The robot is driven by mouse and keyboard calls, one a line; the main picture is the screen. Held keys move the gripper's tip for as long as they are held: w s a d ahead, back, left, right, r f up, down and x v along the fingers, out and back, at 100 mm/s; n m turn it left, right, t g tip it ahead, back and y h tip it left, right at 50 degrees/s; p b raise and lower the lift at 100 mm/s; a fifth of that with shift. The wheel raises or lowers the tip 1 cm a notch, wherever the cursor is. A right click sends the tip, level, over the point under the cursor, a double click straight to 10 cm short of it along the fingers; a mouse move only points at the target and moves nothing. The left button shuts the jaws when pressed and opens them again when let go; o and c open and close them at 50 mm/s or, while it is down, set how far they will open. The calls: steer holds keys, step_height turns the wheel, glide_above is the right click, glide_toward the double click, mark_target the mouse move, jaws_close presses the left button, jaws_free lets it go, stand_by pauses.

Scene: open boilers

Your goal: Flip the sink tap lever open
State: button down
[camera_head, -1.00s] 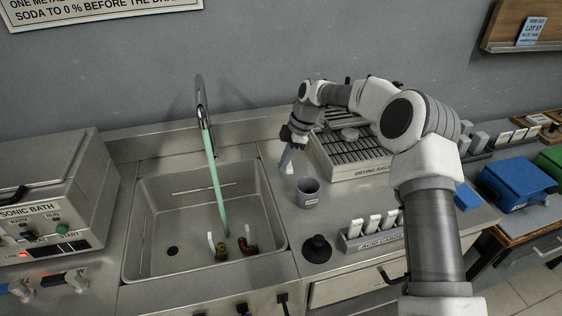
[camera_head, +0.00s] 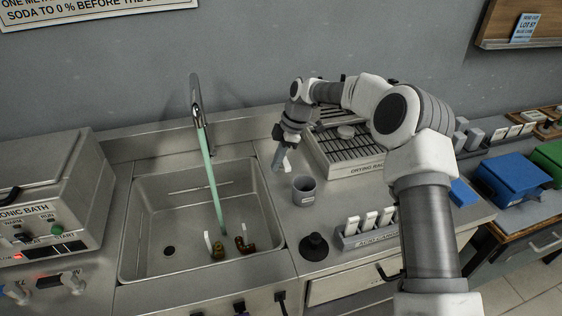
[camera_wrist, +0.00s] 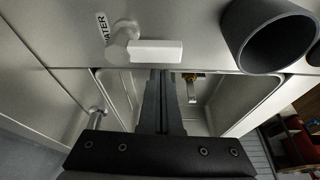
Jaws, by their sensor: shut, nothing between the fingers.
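The tap lever, a white bar on a round base beside the word WATER, shows in the wrist view (camera_wrist: 155,50). In the head view the lever (camera_head: 287,164) stands on the counter just right of the sink (camera_head: 135,200). My gripper (camera_head: 275,166) is shut and empty, pointing down at the lever's sink side. In the wrist view its fingertips (camera_wrist: 160,72) end just below the bar's edge; I cannot tell whether they touch it. The curved tap spout (camera_head: 197,100) stands behind the sink. A pale green stream or tube (camera_head: 212,175) runs from it into the basin.
A grey cup (camera_head: 304,190) stands close in front of the lever, also in the wrist view (camera_wrist: 265,40). A drying rack (camera_head: 350,150) is behind right. A black knob-shaped object (camera_head: 314,246) and a card holder (camera_head: 365,235) stand nearer.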

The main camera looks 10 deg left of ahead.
steer(key=shift+s+a+f, duration=0.1)
steer(key=shift+s+a, duration=0.15)
steer(key=shift+a, duration=0.25)
steer(key=shift+s+a, duration=0.25)
steer(key=shift+a, duration=0.2)
steer(key=shift+w+a+r, duration=0.1)
steer(key=shift+r, duration=0.6)
steer(key=v, duration=0.8)
steer(key=shift+r, duration=0.35)
